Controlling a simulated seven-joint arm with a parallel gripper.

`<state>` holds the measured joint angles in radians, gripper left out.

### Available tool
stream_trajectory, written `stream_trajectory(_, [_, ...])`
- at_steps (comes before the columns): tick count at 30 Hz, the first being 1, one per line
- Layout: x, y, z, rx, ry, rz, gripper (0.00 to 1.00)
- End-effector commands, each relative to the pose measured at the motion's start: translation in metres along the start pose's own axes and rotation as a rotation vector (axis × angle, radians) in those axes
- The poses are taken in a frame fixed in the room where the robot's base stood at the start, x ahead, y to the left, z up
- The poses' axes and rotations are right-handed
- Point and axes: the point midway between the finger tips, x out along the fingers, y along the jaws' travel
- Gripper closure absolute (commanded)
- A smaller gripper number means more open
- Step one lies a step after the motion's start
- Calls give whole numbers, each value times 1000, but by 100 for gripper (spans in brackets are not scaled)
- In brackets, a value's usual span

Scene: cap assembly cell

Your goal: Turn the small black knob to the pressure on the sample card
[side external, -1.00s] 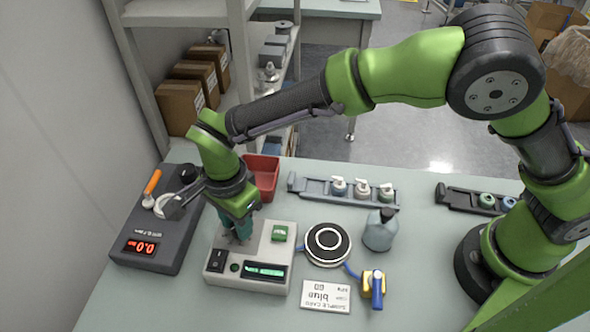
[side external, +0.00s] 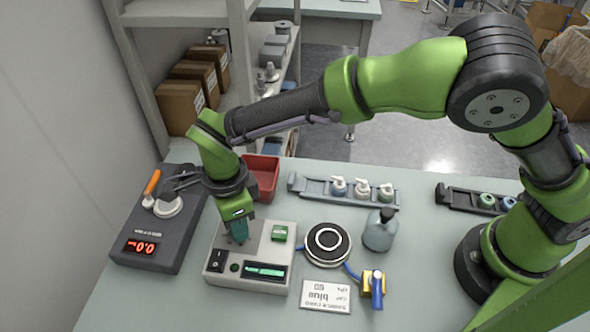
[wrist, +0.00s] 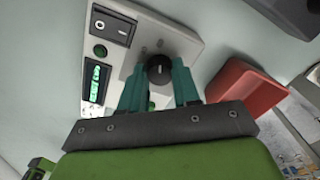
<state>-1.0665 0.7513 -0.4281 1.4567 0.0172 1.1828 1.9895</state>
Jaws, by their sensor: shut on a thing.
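The small black knob (wrist: 159,69) shows in the wrist view between the two teal fingers of my gripper (wrist: 160,88), which are shut on it. It sits on the face of a light grey control box (side external: 215,262). In the side view my gripper (side external: 239,230) covers the knob. The box has a lit green display (side external: 265,271), which also shows in the wrist view (wrist: 95,84). The sample card (side external: 326,296) lies in front of the box at right; it reads "blue" and, seemingly, "60" upside down.
The box also carries a black rocker switch (side external: 217,259) and a green button (side external: 279,233). A dark tester with a red readout (side external: 145,247) stands left. A red bin (side external: 263,176) is behind. A round pad (side external: 327,244), bottle (side external: 381,230) and blue-handled valve (side external: 377,289) are right.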

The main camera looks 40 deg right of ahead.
Motion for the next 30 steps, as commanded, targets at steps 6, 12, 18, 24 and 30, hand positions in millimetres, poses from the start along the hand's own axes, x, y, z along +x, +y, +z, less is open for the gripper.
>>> stream_trajectory(6, [-2,-1,0,5,-1,0,99])
stream_trajectory(12, [-1,-1,0,3,-1,0,46])
stream_trajectory(18, [0,0,0,1,0,0,43])
stream_trajectory(24, [-7,0,0,0,-2,-1,43])
stream_trajectory(30, [-42,0,1,-2,-6,-3,43])
